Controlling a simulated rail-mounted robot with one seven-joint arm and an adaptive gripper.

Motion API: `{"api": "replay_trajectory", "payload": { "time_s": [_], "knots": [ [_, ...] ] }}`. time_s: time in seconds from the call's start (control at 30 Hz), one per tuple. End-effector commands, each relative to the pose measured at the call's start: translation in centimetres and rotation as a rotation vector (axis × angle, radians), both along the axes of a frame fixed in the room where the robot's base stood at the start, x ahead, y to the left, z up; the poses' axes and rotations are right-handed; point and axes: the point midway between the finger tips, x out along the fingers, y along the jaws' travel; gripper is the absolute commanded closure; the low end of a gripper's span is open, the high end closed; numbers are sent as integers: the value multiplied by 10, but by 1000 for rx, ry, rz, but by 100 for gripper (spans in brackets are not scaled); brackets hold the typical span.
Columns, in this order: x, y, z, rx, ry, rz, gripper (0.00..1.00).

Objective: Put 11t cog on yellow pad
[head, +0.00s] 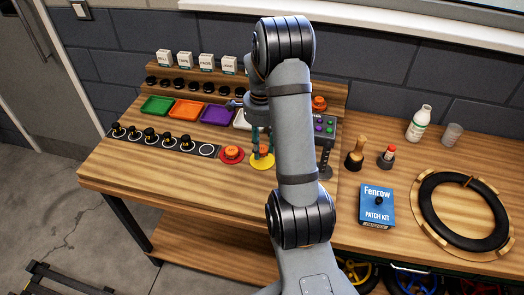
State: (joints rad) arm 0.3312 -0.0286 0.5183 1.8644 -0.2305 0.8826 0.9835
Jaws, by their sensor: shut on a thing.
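My gripper (262,147) is low over the yellow pad (262,164), pointing down. Its greenish fingers are shut on a small piece, which I take to be the 11t cog; the piece is mostly hidden by the fingers, and no marking on it can be read. I cannot tell whether the piece touches the pad. The yellow pad is round and lies on the wooden bench, partly covered by the gripper. A black strip (180,145) to the left holds several small cogs in a row, and the ringed spot at its right end is empty.
A red pad with an orange button-like piece (232,153) lies just left of the yellow pad. Coloured trays (186,109) stand behind. Right of my arm are a blue patch kit box (377,206), a tyre (466,206) and a white bottle (418,124). The front left bench is clear.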

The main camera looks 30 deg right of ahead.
Motion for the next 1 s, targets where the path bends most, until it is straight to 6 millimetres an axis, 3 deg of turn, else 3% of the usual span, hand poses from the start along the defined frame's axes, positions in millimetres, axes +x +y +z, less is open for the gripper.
{"api": "replay_trajectory", "payload": {
  "time_s": [0.2, 0.63, 0.67, 1.0],
  "knots": [
    [-2, 0, -28, 1, 5, 0, 90],
    [-1, -1, -35, 0, 1, 1, 90],
    [-1, -1, -34, 0, 1, 1, 64],
    [-1, -1, -33, 0, 2, 0, 47]
  ]
}}
